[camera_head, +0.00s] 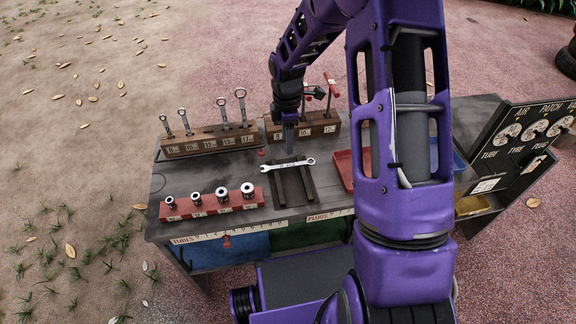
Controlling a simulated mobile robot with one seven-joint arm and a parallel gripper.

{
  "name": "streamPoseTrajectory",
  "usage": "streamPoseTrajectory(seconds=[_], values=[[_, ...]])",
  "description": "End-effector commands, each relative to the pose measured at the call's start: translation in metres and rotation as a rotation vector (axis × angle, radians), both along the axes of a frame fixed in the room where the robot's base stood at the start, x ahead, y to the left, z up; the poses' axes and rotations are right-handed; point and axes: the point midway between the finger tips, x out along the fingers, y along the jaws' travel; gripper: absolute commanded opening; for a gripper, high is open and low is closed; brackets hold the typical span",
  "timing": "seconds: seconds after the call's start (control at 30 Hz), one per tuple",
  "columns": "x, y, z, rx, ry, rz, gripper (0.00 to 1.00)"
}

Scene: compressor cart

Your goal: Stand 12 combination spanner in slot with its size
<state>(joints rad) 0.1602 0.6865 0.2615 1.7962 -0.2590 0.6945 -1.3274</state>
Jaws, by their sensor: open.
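A steel combination spanner (283,165) lies across two dark rails of a black cradle (306,186) on the workbench. My gripper (289,149) points down just above and behind the spanner's middle; its jaws are open, though small and dark here. I cannot tell whether they touch the spanner. The wooden spanner rack (210,141) at the back left has a row of size labels, too small to read surely. Several spanners stand upright in it, ring ends up. A wider gap near its middle shows no spanner standing there.
A second wooden block (318,127) with red-handled tools stands right of the rack, close behind my gripper. A red socket rail (212,206) is at front left. A red tray (343,168) lies right of the cradle, partly behind my arm. Bare bench lies between rack and sockets.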

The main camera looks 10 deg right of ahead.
Motion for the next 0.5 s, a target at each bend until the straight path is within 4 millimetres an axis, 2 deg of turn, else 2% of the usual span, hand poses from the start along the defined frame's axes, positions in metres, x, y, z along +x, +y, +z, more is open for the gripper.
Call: streamPoseTrajectory(seconds=[0.03,0.13,0.5], values=[[-0.001,0.000,-0.013,0.000,0.003,0.000,0.54],[0.000,0.001,-0.028,0.001,0.001,0.000,0.54],[0.001,0.000,-0.054,0.000,0.001,-0.001,0.54]])
